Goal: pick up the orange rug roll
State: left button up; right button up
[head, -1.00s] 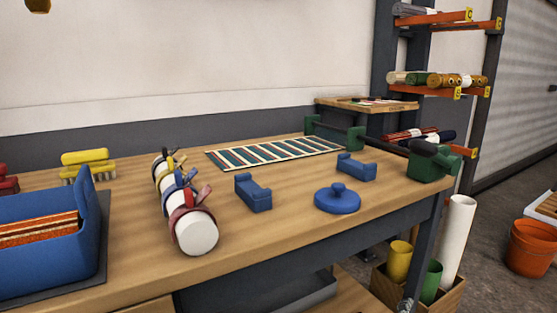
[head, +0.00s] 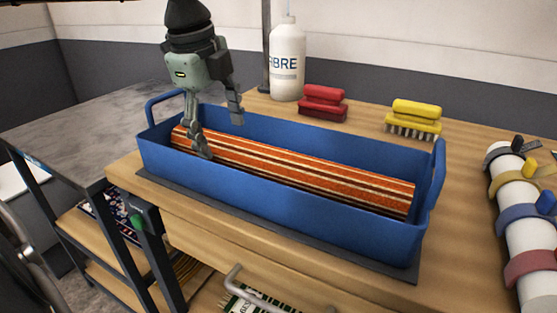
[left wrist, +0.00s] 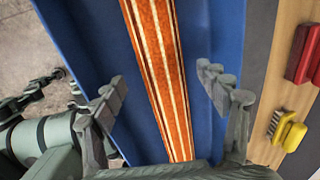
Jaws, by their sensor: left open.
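The orange rug roll (head: 310,172), striped with cream and dark bands, lies lengthwise in a blue tub (head: 260,208) on the wooden table. It also shows in the left wrist view (left wrist: 158,65), running between my fingers. My left gripper (head: 221,135) is open over the left end of the tub, pointing down. One finger reaches in front of the roll at the near wall, the other is near the far wall. In the left wrist view the left gripper (left wrist: 163,90) has a finger on each side of the roll, with gaps. My right gripper is not in view.
A white bottle (head: 288,62), a red brush (head: 323,103) and a yellow brush (head: 414,118) stand behind the tub. A white tube with coloured clamps (head: 524,230) lies to the right. A grey-topped table (head: 85,125) stands at left.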

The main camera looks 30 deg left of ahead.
aim_at(226, 138)
pick_arm(q)
jog(key=x, duration=0.3)
jog(key=shift+w+d+f, duration=0.1)
jog(key=shift+f, duration=0.05)
jog(key=shift+c, duration=0.2)
jog(key=shift+w, duration=0.1)
jog(key=c, duration=1.7)
